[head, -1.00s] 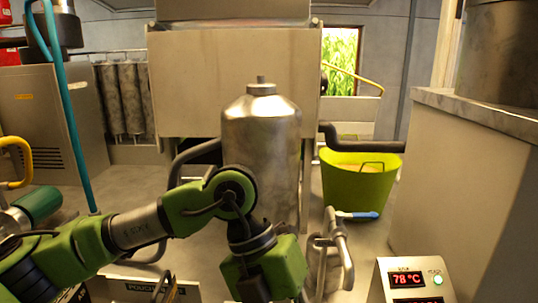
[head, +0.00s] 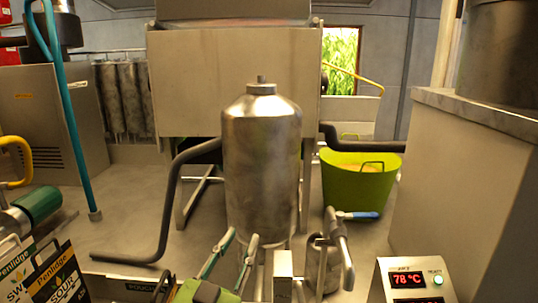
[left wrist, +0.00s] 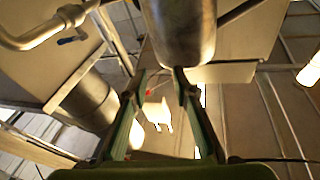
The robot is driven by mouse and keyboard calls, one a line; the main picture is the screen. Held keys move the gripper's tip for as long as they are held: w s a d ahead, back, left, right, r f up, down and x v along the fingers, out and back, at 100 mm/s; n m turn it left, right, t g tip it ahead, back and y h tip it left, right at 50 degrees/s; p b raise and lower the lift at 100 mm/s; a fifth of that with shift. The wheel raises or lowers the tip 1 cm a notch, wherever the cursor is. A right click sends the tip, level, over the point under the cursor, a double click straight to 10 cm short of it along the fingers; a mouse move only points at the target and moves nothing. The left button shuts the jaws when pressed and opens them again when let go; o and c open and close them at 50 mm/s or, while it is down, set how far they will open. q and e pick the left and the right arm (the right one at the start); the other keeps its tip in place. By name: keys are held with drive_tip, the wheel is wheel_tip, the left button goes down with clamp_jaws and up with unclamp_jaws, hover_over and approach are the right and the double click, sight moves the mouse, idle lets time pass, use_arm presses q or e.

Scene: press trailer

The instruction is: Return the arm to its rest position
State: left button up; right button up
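My left gripper (head: 240,241) shows low in the middle of the head view, in front of the steel tank (head: 262,160). Its green-edged fingers point up and away from me and are spread apart. In the left wrist view the two fingers (left wrist: 160,76) are also apart, with nothing held between them. The rounded end of the steel tank (left wrist: 182,35) hangs into that view from the top, just beyond the fingertips. Most of my left arm is out of the head view below. My right gripper shows in neither view.
A steel pipe with a blue-handled valve (head: 357,215) stands right of the tank, before a green bucket (head: 358,183). A display (head: 412,281) reading 78 °C is at lower right. Labelled pouches or boxes (head: 47,270) are at lower left. Bare floor (head: 125,220) shows at left.

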use_arm(q)
drive_tip(key=s+a+f+n+g+y, duration=0.25)
drive_tip(key=s+a+f+g, duration=0.2)
drive_tip(key=f, duration=0.65)
drive_tip(key=s+a+f+n+g+y, duration=0.1)
drive_tip(key=s+a+f+g+y, duration=0.4)
drive_tip(key=f, duration=0.7)
drive_tip(key=s+a+f+g+h, duration=0.1)
drive_tip(key=s+a+f+g, duration=0.2)
drive_tip(key=s+f, duration=0.5)
drive_tip(key=s+a+f+g, duration=0.2)
drive_tip(key=s+f+g, duration=0.2)
drive_tip(key=s, duration=0.7)
wheel_tip(320, 180, down, 26)
drive_tip(key=s, duration=0.2)
drive_tip(key=s+a+f+g, duration=0.2)
drive_tip(key=s+a+f, duration=0.1)
drive_tip(key=s+f, duration=1.3)
drive_tip(key=shift+s+f, duration=0.4)
drive_tip(key=shift+f, duration=0.1)
drive_tip(key=shift+m, duration=0.25)
